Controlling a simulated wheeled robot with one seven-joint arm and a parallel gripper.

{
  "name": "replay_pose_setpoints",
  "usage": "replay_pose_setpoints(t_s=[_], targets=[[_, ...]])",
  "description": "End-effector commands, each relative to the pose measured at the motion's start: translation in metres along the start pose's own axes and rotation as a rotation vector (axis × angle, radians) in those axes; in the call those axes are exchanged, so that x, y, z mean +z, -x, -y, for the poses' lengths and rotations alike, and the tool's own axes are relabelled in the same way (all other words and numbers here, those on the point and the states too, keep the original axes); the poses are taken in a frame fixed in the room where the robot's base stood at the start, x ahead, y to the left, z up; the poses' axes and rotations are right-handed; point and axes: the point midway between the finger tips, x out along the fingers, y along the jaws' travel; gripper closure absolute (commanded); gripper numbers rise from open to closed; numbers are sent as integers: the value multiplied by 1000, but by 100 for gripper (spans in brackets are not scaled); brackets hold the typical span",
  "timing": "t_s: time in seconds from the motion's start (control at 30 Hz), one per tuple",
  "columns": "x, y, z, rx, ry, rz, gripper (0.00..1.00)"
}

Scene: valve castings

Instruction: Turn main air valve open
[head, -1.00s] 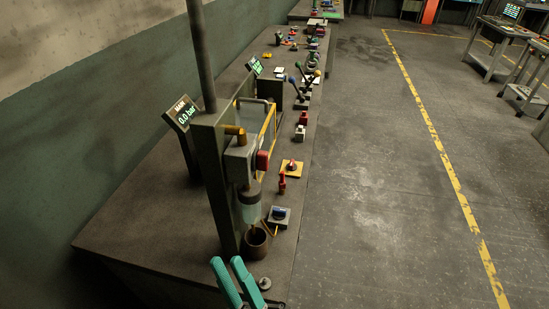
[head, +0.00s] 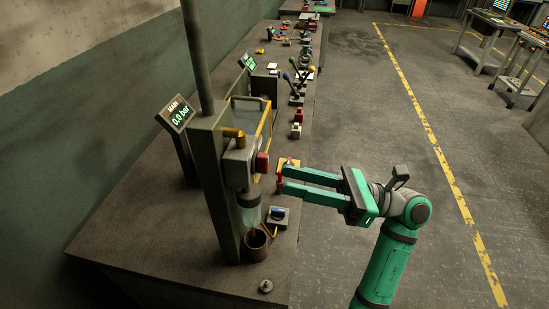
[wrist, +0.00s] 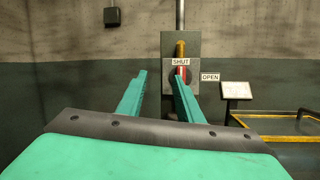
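The main air valve is a grey box (head: 236,162) on a tall grey post, with a red handle (head: 262,162) on its right face. In the wrist view the red handle (wrist: 181,70) is just under a SHUT label (wrist: 180,62); an OPEN label (wrist: 210,77) is to its right. My right finger covers the handle's lower part. My gripper (head: 282,179) is open and empty, its fingers level and pointing left, a little right of and below the handle in the head view. In the wrist view my gripper (wrist: 159,75) is aimed slightly left of the handle.
A display (head: 176,115) reads MAIN 0.0 bar. Below the valve are a clear cylinder (head: 250,212) and a brown cup (head: 255,244). The floor to the right is open.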

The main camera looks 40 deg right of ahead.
Motion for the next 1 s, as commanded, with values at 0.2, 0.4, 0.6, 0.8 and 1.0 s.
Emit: replay_pose_setpoints(t_s=[0.2,0.4,0.6,0.8,1.0], targets=[[30,45,12,-110,134,-202,67],[39,62,14,-151,170,-272,67],[34,45,18,-152,171,-276,67],[24,10,23,-149,172,-276,67],[16,-21,29,-149,170,-275,67]])
